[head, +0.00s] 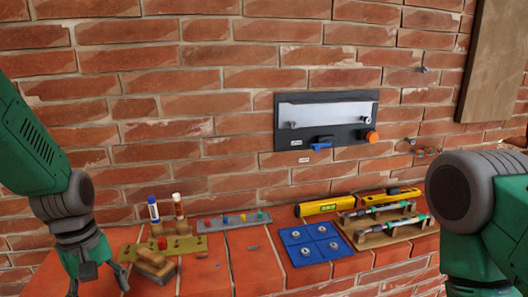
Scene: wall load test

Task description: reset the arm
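My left arm (35,150) comes in from the left and hangs down over the left end of the brick ledge. Its gripper (98,287) points down at the bottom left, with the fingers spread apart and nothing visible between them. The right finger is close to a wooden block (155,262); I cannot tell whether they touch. My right arm (492,215) fills the right edge with its green links and grey joint. Its gripper is out of the picture.
The ledge (255,265) holds an olive pegboard (185,246), a grey strip (236,221), a blue panel (313,244), yellow levels (324,206) and a wooden rack (385,232). A dark panel (365,105) is on the brick wall. A wooden board (495,60) is at upper right.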

